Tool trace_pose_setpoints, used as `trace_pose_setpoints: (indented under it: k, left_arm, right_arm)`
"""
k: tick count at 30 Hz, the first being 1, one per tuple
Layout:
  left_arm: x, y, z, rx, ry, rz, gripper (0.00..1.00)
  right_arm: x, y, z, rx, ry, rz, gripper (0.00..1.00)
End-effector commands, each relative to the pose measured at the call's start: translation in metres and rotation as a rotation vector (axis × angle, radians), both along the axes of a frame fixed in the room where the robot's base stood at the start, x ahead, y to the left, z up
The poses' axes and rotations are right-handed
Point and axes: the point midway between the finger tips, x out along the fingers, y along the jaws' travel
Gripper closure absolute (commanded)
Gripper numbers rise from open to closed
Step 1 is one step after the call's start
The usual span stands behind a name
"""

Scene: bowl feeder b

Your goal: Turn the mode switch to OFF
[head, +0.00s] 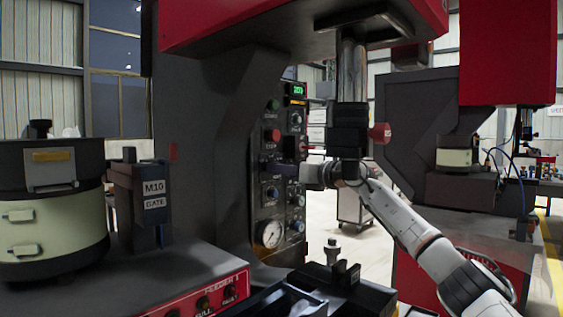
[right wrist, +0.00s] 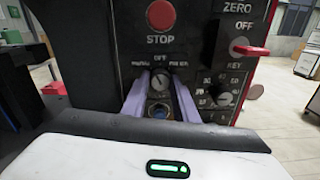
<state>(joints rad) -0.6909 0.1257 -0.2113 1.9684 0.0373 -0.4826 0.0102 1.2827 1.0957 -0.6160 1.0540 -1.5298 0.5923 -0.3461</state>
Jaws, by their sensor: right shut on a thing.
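The mode switch (right wrist: 160,83) is a small dark round knob on the black control panel (right wrist: 100,77), with OFF lettered above it and a word at each side, too blurred to read surely. My right gripper (right wrist: 161,78) reaches in from below, its two pale purple fingers on either side of the knob, shut on it. The knob's exact pointing direction is hard to tell. In the head view my right gripper (head: 282,170) is at the middle of the panel (head: 262,100) and covers the switch. My left gripper is in neither view.
A red STOP button (right wrist: 161,15) sits above the switch, and a key switch with a red tag (right wrist: 252,50) to its right. A blue-ringed control (right wrist: 158,111) lies below, between the fingers. In the head view a pressure gauge (head: 271,234) is lower on the panel and a bowl feeder (head: 50,228) stands left.

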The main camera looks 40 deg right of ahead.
Motion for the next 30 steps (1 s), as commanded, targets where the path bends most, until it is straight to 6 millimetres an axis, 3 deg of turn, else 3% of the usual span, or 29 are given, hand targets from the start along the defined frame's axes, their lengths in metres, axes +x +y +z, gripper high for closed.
trace_pose_setpoints:
  k: [1, 15, 30]
  left_arm:
    - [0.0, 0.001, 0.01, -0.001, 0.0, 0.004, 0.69]
    - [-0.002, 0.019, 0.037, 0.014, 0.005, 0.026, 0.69]
    - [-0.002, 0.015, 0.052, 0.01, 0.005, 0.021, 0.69]
  right_arm:
    - [0.0, 0.0, 0.004, 0.041, 0.008, -0.001, 0.96]
    - [0.0, 0.0, 0.003, 0.386, 0.037, -0.001, 0.96]
    - [0.0, 0.0, -0.001, 0.498, 0.045, 0.0, 0.96]
